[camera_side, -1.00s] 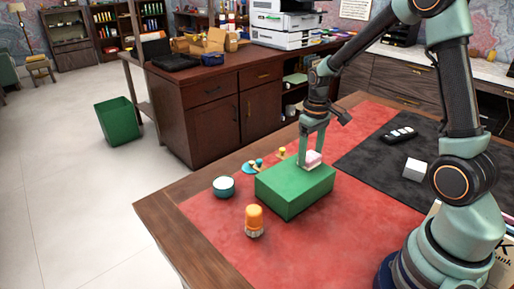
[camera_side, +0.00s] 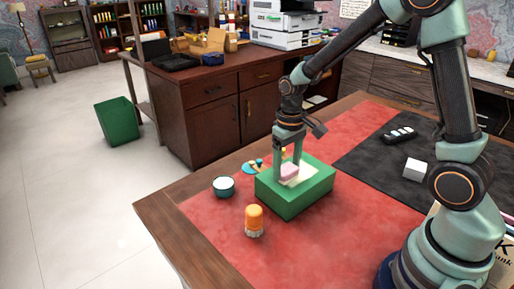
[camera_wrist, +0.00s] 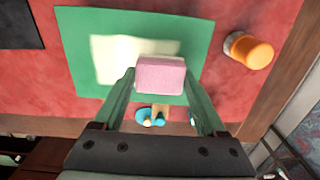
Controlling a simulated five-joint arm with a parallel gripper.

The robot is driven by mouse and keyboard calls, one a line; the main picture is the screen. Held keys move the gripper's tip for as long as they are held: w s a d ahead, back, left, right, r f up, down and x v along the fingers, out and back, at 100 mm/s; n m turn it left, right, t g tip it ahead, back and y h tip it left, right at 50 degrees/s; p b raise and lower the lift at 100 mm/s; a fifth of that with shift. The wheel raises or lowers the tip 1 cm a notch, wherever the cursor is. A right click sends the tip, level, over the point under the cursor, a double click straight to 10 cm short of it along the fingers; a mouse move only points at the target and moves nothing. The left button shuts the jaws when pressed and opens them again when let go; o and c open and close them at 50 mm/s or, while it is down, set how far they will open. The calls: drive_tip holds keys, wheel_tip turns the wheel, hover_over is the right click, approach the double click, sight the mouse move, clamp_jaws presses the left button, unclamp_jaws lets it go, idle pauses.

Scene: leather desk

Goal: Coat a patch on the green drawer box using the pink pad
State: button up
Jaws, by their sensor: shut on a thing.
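The green drawer box (camera_side: 297,201) sits on the red leather area of the desk, and its top fills much of the wrist view (camera_wrist: 85,30). A pale cream patch (camera_wrist: 115,52) covers part of the top; it also shows in the side view (camera_side: 303,174). My gripper (camera_side: 288,172) is shut on the pink pad (camera_wrist: 160,76) and holds it at the box top, at the edge of the pale patch. Whether the pad touches the surface is hard to tell. The fingers partly hide the pad in the side view (camera_side: 289,173).
An orange-capped jar (camera_side: 254,220) and a teal pot with a pale top (camera_side: 223,187) stand left of the box. Small blue and yellow items (camera_side: 254,166) lie behind it. A white cube (camera_side: 414,168) and a black device (camera_side: 398,135) rest on the dark mat.

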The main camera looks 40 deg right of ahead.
drive_tip(key=shift+w+a, duration=0.1)
drive_tip(key=shift+a, duration=0.95)
drive_tip(key=shift+s+d, duration=0.15)
drive_tip(key=shift+d, duration=1.75)
drive_tip(key=shift+s+d, duration=0.15)
drive_tip(key=shift+d, duration=1.8)
drive_tip(key=shift+s+d, duration=0.15)
drive_tip(key=shift+d, duration=1.75)
drive_tip(key=shift+s+a, duration=0.25)
drive_tip(key=shift+a, duration=0.75)
drive_tip(key=shift+w+a, duration=0.15)
drive_tip(key=shift+a, duration=2.3)
drive_tip(key=shift+w+a, duration=0.15)
drive_tip(key=shift+a, duration=2.3)
drive_tip(key=shift+s+d, duration=0.2)
drive_tip(key=shift+d, duration=2.7)
drive_tip(key=shift+s+d, duration=0.2)
drive_tip(key=shift+d, duration=2.7)
wheel_tip(320, 180, up, 8)
